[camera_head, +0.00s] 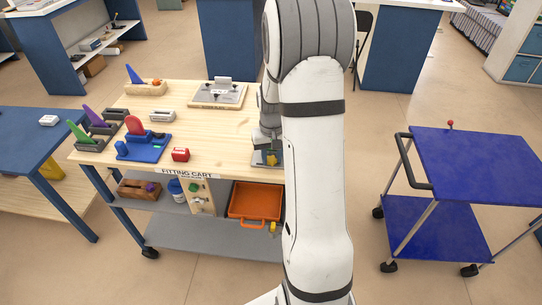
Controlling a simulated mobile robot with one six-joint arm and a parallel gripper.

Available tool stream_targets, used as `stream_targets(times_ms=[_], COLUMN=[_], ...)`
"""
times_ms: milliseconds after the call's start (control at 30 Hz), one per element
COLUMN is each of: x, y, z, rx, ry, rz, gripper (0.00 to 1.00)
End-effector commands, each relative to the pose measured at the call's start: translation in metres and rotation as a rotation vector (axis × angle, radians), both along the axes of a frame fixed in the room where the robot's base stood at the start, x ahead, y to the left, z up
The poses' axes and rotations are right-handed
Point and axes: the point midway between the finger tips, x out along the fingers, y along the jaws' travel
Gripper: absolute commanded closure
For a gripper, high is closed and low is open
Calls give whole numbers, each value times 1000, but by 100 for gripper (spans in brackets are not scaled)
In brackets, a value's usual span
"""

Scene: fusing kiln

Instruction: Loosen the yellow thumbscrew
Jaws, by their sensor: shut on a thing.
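My gripper (268,146) points down at the front right of the wooden top of the fitting cart. My white arm hides much of it. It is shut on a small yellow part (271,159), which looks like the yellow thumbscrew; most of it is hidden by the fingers. The part sits on a grey-blue block (257,159) at the front edge of the top. The right side of this block is hidden behind my arm. How far the screw is turned cannot be told.
An orange tray (254,203) is on the shelf below. A blue trolley (477,160) stands at the right, its top mostly clear.

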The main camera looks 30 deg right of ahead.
Motion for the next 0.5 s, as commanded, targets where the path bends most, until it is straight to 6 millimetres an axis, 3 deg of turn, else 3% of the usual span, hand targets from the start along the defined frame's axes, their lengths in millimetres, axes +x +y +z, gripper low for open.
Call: stream_targets(times_ms=[67, 100, 200, 500], x=[3, 3, 2, 1], y=[0, 0, 0, 0], z=[2, 2, 2, 5], rx=[-2, -2, -2, -1], ry=[-9, -9, -7, -4], rz=[1, 1, 0, -1], gripper=[92, 68, 60, 60])
